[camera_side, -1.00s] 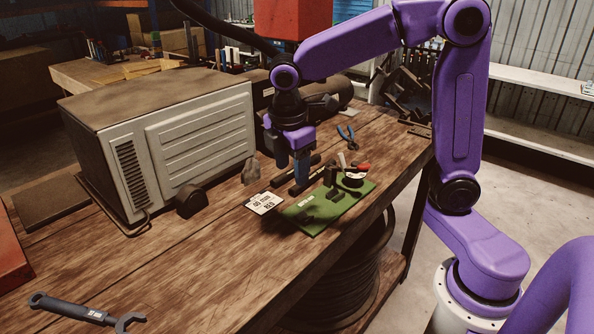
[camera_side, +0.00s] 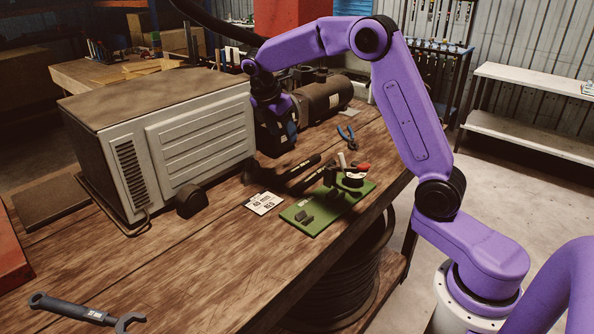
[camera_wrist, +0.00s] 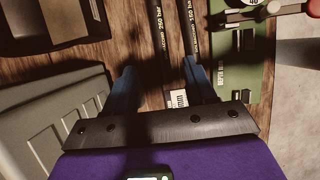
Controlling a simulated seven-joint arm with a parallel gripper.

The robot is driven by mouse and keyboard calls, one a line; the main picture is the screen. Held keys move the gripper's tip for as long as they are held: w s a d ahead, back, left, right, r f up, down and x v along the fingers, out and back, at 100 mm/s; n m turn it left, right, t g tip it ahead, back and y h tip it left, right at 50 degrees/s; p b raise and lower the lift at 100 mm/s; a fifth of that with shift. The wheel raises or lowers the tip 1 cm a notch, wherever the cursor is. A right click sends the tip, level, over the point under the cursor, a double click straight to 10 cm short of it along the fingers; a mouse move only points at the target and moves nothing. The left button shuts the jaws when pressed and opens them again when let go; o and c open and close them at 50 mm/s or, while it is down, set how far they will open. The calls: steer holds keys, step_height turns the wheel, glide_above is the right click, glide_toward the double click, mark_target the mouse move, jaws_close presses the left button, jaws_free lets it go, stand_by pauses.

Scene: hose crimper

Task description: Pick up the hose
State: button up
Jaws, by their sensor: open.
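Two black hose pieces lie side by side on the wooden bench in the side view, a rear hose (camera_side: 299,168) and a front hose (camera_side: 312,178). The wrist view shows two black lengths with white print, a left hose (camera_wrist: 162,35) and a right hose (camera_wrist: 187,30). My gripper (camera_wrist: 158,68) is open, with blue fingers and nothing between them. In the side view my gripper (camera_side: 277,140) is behind and left of the hoses, beside the grey machine. In the wrist view the right finger covers part of the right hose's near end.
The grey boxy machine (camera_side: 200,130) stands close left of my gripper. A green mat (camera_side: 318,222) with small tools, a white label card (camera_side: 264,203) and blue pliers (camera_side: 346,135) lie nearby. A dark cylinder (camera_side: 325,97) is behind.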

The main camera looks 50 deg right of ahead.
glide_above(295, 168)
steer(key=a, duration=0.2)
step_height(295, 168, down, 8)
steer(key=shift+r, duration=0.1)
steer(key=shift+a+x, duration=0.15)
steer(key=shift+x, duration=1.25)
steer(key=shift+a+x, duration=0.1)
steer(key=shift+x, duration=1.3)
steer(key=shift+w, duration=0.1)
jaws_close()
